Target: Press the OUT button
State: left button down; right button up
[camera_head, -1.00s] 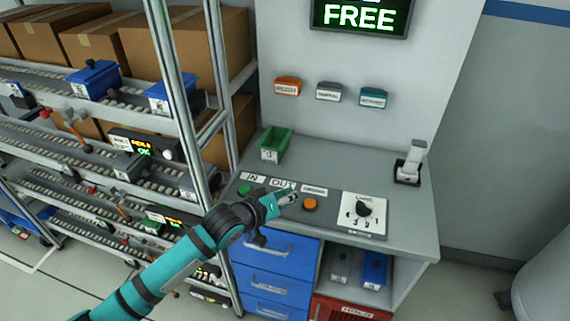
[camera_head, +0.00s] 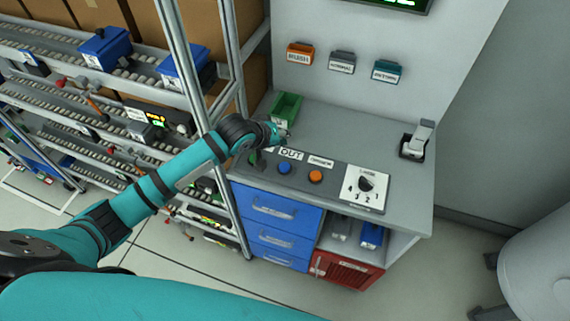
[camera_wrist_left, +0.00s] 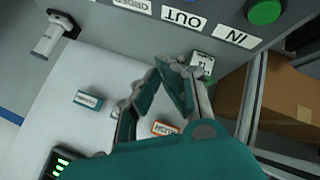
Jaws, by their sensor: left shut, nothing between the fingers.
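The OUT button is the blue round button (camera_head: 285,168) on the grey control panel, just below the white OUT label (camera_head: 291,154). In the left wrist view, seen upside down, the OUT label (camera_wrist_left: 183,18) shows near the top edge. My left gripper (camera_head: 284,133) is shut and empty. In the head view it appears above and slightly left of the OUT label, in front of the green bin, apart from the blue button. The left wrist view shows its closed fingers (camera_wrist_left: 160,72). My right gripper is not in view.
An orange button (camera_head: 316,177) and a rotary dial (camera_head: 366,184) sit right of the blue button. The green button (camera_wrist_left: 265,12) is beside the IN label (camera_wrist_left: 236,38). A green bin (camera_head: 286,108) stands behind the panel. A shelf post (camera_head: 228,190) rises at left.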

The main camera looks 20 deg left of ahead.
pick_arm(q)
jog(key=f, duration=0.1)
jog(key=b, duration=0.4)
send_over(282, 165)
notch_tip(282, 165, down, 6)
jog(key=shift+w+f, duration=0.1)
jog(key=shift+f, duration=0.75)
jog(key=shift+f, duration=0.2)
dwell(0.5)
jog(key=shift+f, duration=0.25)
jog(key=shift+f+b, duration=0.3)
jog(key=shift+f, duration=0.2)
dwell(0.6)
jog(key=shift+r, duration=0.1)
jog(key=shift+r+p, duration=0.8)
jog(key=shift+p, duration=0.3)
